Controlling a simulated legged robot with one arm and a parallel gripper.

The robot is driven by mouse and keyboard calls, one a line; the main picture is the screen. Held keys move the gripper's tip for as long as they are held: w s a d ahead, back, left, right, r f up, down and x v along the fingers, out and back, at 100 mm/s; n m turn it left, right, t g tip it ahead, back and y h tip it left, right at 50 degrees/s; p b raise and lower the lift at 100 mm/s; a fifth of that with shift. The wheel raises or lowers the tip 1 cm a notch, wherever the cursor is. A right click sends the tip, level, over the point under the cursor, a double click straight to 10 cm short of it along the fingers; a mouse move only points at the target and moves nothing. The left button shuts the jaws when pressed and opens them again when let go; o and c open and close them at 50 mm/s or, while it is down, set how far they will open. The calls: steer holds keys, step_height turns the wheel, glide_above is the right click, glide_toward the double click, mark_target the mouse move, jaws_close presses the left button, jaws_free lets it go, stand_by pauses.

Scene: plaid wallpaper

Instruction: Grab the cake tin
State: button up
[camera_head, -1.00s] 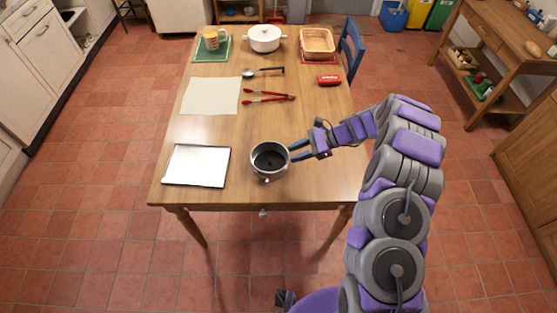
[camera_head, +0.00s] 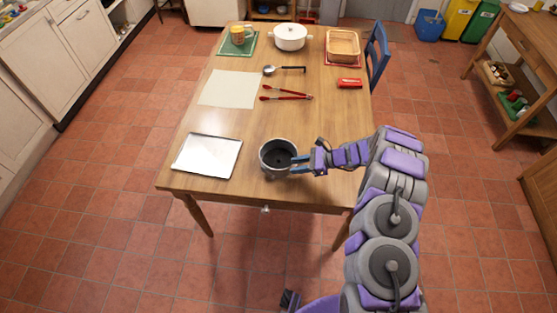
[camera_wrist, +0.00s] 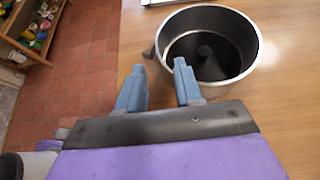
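The cake tin (camera_head: 277,158) is a round, deep, silver-grey tin with a dark inside, standing upright near the front edge of the wooden table. The wrist view shows the tin (camera_wrist: 225,24) with a short central tube and a small clasp on its left side. My gripper (camera_head: 296,164) is at the right side of the tin in the head view. In the wrist view my gripper (camera_wrist: 160,66) has its two blue fingers apart with nothing held. One fingertip overlaps the tin's near rim; the other is outside it. I cannot tell whether either touches.
A silver tray (camera_head: 207,156) lies left of the tin. A blue chair (camera_head: 377,62) stands right.

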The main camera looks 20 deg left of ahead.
mark_target(279, 170)
steer(key=shift+s+a+f, duration=0.1)
steer(key=shift+s+f, duration=0.05)
steer(key=shift+f, duration=0.05)
steer(key=shift+a, duration=0.15)
steer(key=x, duration=0.5)
steer(key=b+x, duration=0.1)
steer(key=x, duration=0.1)
steer(key=shift+a+r, duration=0.15)
steer(key=shift+a, duration=0.35)
steer(key=shift+s+d, duration=0.1)
steer(key=shift+d, duration=0.25)
steer(key=shift+d+r, duration=0.1)
steer(key=shift+d, duration=0.45)
steer(key=shift+a+f, duration=0.25)
steer(key=shift+a, duration=0.85)
jaws_close()
steer(key=shift+d+r, duration=0.1)
steer(key=shift+d, duration=0.6)
